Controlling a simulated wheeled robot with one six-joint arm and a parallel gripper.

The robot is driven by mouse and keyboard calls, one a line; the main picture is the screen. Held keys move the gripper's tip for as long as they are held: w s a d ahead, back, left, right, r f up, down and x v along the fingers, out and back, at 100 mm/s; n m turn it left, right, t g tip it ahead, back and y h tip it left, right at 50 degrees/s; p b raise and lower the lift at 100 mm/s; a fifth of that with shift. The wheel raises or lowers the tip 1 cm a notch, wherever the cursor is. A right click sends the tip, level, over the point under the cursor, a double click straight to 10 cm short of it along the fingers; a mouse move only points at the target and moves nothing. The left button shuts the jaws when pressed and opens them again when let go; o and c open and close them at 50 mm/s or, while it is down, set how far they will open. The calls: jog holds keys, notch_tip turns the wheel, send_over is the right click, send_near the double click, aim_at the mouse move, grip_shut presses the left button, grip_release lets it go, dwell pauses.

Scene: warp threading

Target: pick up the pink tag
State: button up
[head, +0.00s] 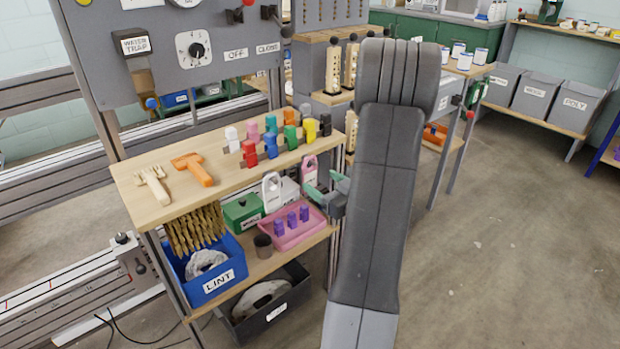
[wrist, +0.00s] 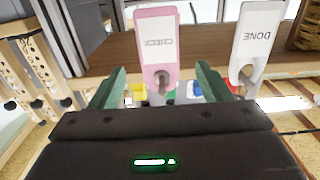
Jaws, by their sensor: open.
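The pink tag (head: 309,168) hangs at the front of the rack, just below the edge of the upper wooden shelf. In the wrist view the pink tag (wrist: 157,42) has dark upside-down lettering and a hole near its lower end. My gripper (head: 325,187) is beside the tag in the head view. In the wrist view the green fingers of my gripper (wrist: 158,88) are open, one on each side of the tag's holed end. I see no contact, and their exact depth to the tag is unclear.
A white tag (wrist: 255,40) marked DONE hangs close to the right finger in the wrist view. Below are a pink tray (head: 292,235) with purple pieces and a green box (head: 243,213). Several coloured pieces stand on the upper shelf (head: 150,208). Open floor lies to the right.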

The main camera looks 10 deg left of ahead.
aim_at(310, 172)
jog(key=shift+r+b+x, duration=0.2)
jog(key=shift+b+x, duration=0.1)
jog(key=shift+x, duration=1.65)
jog(key=shift+r+b+x, duration=0.15)
jog(key=shift+b+x, duration=0.15)
jog(key=shift+x, duration=1.65)
jog(key=shift+c, duration=0.4)
jog(key=c, duration=1)
